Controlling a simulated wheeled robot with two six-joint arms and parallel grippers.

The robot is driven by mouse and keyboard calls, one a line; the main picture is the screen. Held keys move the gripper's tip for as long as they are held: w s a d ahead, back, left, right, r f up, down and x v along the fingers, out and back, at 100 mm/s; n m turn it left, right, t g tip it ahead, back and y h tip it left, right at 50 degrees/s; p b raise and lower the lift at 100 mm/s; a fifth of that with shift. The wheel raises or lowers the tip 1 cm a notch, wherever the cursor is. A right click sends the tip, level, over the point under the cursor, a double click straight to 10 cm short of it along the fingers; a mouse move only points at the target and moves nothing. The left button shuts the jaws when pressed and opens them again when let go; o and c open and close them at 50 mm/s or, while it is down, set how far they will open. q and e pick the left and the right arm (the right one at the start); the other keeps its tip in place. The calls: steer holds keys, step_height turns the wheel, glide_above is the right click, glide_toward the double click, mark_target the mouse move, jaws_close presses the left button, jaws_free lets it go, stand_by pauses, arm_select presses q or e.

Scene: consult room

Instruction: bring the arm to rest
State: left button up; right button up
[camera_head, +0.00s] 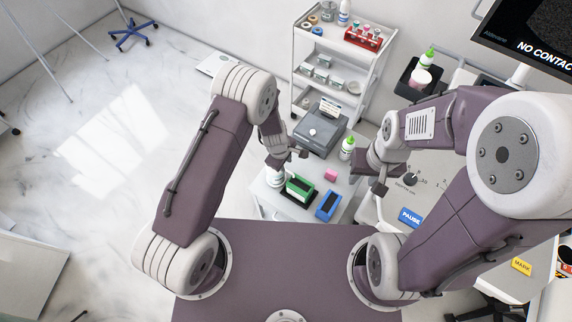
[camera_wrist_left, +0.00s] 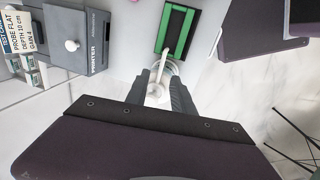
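My left gripper (camera_head: 287,158) is low over the white cart, above a white upright item (camera_head: 276,178) beside the green-framed block. In the left wrist view its two fingers (camera_wrist_left: 161,80) point down and stand apart, with the white item (camera_wrist_left: 156,90) between and below them. A white stalk runs from it toward the green-framed block (camera_wrist_left: 178,30). I see no clear grip on it. My left arm is bent, reaching forward. My right gripper (camera_head: 374,187) hangs near the console on the right, with nothing visible in it; its fingertips are too small to judge.
A shelf trolley (camera_head: 299,70) stands behind. Open floor (camera_head: 90,130) lies left.

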arm_select(q)
steer(key=r, duration=0.2)
steer(key=r+p, duration=0.1)
steer(key=shift+s+a+r, duration=0.2)
steer(key=shift+s+r, duration=0.1)
steer(key=shift+s, duration=0.05)
steer(key=w+a+r+t, duration=0.1)
steer(key=w+a+r, duration=0.25)
steer(key=r, duration=0.45)
steer(key=w+a+r+t, duration=0.2)
steer(key=a+r, duration=0.2)
steer(key=r, duration=0.4)
steer(key=s+a+r+m, duration=0.3)
steer(key=s+a+r, duration=0.15)
steer(key=s, duration=0.25)
steer(key=s+a+f+m+g, duration=0.1)
steer(key=s+a+m+g, duration=0.1)
steer(key=s+m, duration=0.6)
steer(key=s+g, duration=0.1)
steer(key=s, duration=0.3)
steer(key=shift+s+a+f+m+g+y, duration=0.15)
steer(key=shift+s+f+m+g+y, duration=0.15)
steer(key=shift+f+m+g+y, duration=0.1)
